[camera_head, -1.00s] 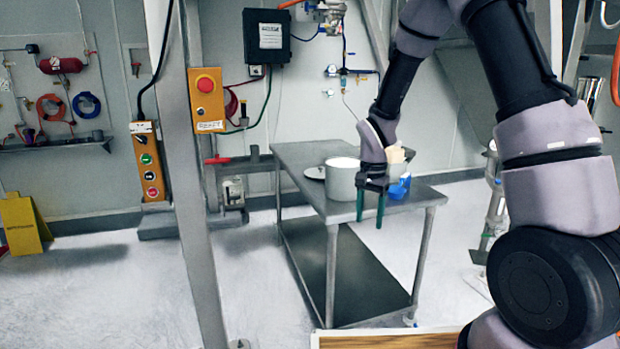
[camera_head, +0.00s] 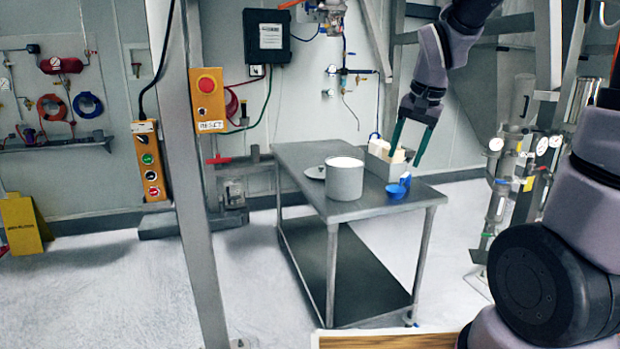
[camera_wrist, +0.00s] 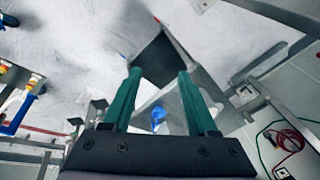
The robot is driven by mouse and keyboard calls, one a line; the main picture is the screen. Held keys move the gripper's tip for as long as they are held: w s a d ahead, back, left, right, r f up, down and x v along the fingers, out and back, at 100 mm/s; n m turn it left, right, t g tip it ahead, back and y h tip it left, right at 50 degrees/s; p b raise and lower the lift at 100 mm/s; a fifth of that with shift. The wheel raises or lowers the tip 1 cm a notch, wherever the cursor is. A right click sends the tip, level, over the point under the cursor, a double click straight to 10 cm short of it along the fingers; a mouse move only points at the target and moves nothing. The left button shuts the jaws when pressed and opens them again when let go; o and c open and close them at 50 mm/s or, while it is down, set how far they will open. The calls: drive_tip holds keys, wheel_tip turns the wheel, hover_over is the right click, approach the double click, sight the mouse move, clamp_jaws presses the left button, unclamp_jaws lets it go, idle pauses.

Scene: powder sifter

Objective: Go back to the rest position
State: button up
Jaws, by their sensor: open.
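My gripper (camera_head: 408,143) is open with its two green fingers apart, raised above the right end of the metal table (camera_head: 358,212). The fingers also show in the wrist view (camera_wrist: 158,88), with nothing between them. A grey pot (camera_head: 344,180) with pale contents stands on the table, left of my gripper. A lid (camera_head: 315,173) lies beside the pot. A blue scoop (camera_head: 397,190) lies on the table at the right. A grey bin with pale items (camera_head: 379,164) stands behind the scoop, partly hidden by my gripper.
A steel post (camera_head: 190,200) with an orange box and red button (camera_head: 207,86) stands left of the table. Pipes and gauges (camera_head: 515,150) stand at the right. A yellow floor sign (camera_head: 22,223) is at the far left. The floor between is clear.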

drive_tip(key=s+d+r+n+t, duration=0.2)
drive_tip(key=s+d+r+t, duration=0.1)
drive_tip(key=s+r, duration=0.7)
drive_tip(key=s, duration=0.3)
drive_tip(key=shift+s+t+y, duration=0.25)
drive_tip(key=shift+t+y, duration=0.15)
